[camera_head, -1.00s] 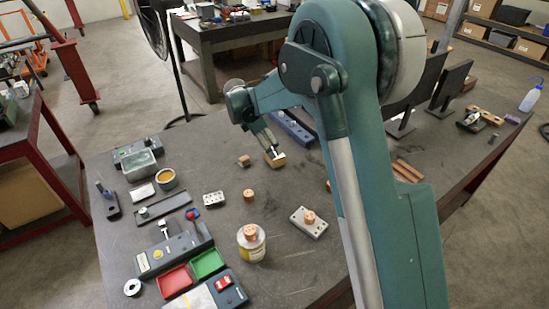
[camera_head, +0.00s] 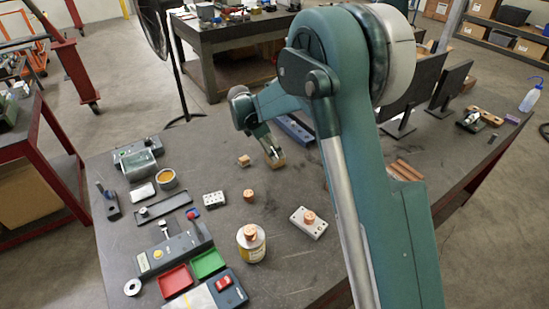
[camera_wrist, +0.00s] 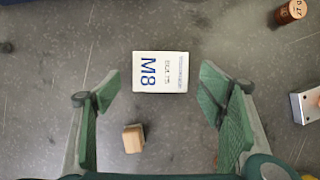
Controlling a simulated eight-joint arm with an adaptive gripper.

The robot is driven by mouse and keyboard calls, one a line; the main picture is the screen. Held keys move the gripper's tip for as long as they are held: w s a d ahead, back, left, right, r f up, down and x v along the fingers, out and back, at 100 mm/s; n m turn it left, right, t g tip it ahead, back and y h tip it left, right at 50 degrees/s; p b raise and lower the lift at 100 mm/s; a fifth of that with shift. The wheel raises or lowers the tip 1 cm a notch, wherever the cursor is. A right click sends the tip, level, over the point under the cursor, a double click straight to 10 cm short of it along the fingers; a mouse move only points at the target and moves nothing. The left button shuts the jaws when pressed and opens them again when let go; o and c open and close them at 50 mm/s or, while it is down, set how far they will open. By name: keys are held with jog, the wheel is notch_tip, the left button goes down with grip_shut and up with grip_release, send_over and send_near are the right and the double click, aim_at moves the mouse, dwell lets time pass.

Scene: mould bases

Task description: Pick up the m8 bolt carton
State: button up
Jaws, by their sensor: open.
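The M8 bolt carton (camera_wrist: 160,72) is a small white-topped box with blue "M8" lettering. In the wrist view it lies on the dark table between and just ahead of my open fingers, touching neither. In the head view the carton (camera_head: 277,165) shows as a small tan box, partly hidden by my gripper (camera_head: 270,153) above it. In the wrist view my gripper (camera_wrist: 160,88) is open and empty, with a green finger on each side of the carton.
A small wooden block (camera_wrist: 132,138) lies near the left finger; it also shows in the head view (camera_head: 243,160). A copper cylinder (camera_wrist: 291,11) and a grey plate (camera_wrist: 306,105) are to the right. A blue rail (camera_head: 296,131) lies behind the carton.

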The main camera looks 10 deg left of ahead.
jog(key=shift+x, duration=2.45)
jog(key=c, duration=1.2)
jog(key=shift+c, duration=0.2)
jog(key=shift+r, duration=0.15)
jog(key=shift+r, duration=4.9)
